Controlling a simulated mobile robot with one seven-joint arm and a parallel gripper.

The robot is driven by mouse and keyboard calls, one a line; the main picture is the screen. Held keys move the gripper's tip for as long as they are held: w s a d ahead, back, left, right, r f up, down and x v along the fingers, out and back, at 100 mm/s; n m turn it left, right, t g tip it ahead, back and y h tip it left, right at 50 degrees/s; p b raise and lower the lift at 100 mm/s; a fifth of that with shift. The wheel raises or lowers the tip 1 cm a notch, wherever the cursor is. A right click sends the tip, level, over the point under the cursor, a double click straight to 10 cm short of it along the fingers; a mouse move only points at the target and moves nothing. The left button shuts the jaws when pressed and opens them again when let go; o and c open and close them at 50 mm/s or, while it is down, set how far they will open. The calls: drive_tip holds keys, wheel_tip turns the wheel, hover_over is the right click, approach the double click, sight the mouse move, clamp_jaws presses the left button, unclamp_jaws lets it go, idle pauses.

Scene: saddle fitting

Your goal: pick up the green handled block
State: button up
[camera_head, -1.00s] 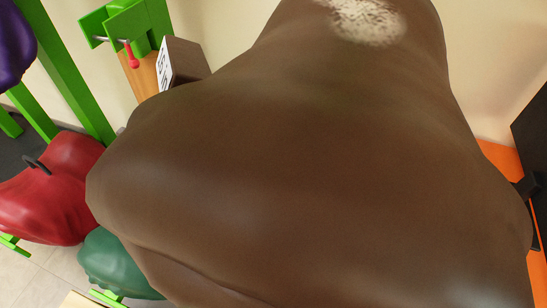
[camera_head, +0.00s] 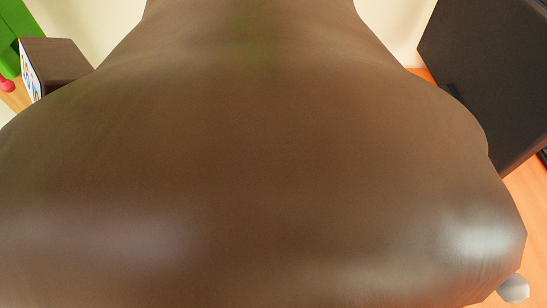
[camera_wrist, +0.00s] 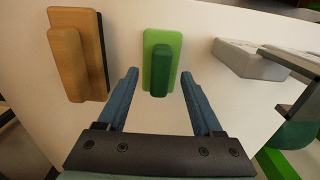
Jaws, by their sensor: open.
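The green handled block (camera_wrist: 160,45) shows in the wrist view near the top middle. It has a light green flat base with a darker green handle bar. It lies on a pale surface (camera_wrist: 205,30). My gripper (camera_wrist: 159,73) is open, with its two blue fingers spread to the left and right of the block's near end. Nothing is between the fingers in their grip. I cannot tell the exact gap between fingertips and block. The block and gripper are not seen in the head view.
A wooden-coloured handled block (camera_wrist: 77,60) lies to the left and a grey block (camera_wrist: 248,57) to the right. In the head view a large brown horse-like body (camera_head: 250,150) fills most of the picture. A black box (camera_head: 485,70) stands at right, a brown box (camera_head: 55,66) at left.

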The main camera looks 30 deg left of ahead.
wheel_tip(320, 180, down, 2)
drive_tip(key=shift+f, duration=0.2)
clamp_jaws()
